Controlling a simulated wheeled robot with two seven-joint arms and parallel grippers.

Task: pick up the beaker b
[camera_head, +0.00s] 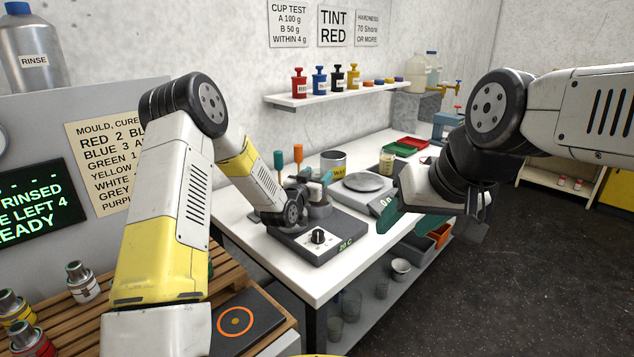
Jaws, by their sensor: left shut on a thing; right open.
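My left gripper (325,182) is above the dark hot plate (318,240) on the white table. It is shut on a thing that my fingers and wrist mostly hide. A small grey vessel (319,209) shows just below the fingers, over the back of the hot plate; I cannot tell whether it is what I hold. My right gripper (415,220), with teal fingers, is open and empty in front of the scale, near the table's right edge. Several clear beakers (351,304) stand on the shelf under the table. I can read no letter b on any vessel.
A scale (365,187) and a metal pot (333,161) stand behind the hot plate. Red and green trays (404,147) lie farther back. A wall shelf (345,94) holds coloured bottles. Tins (83,283) stand on pallet slats.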

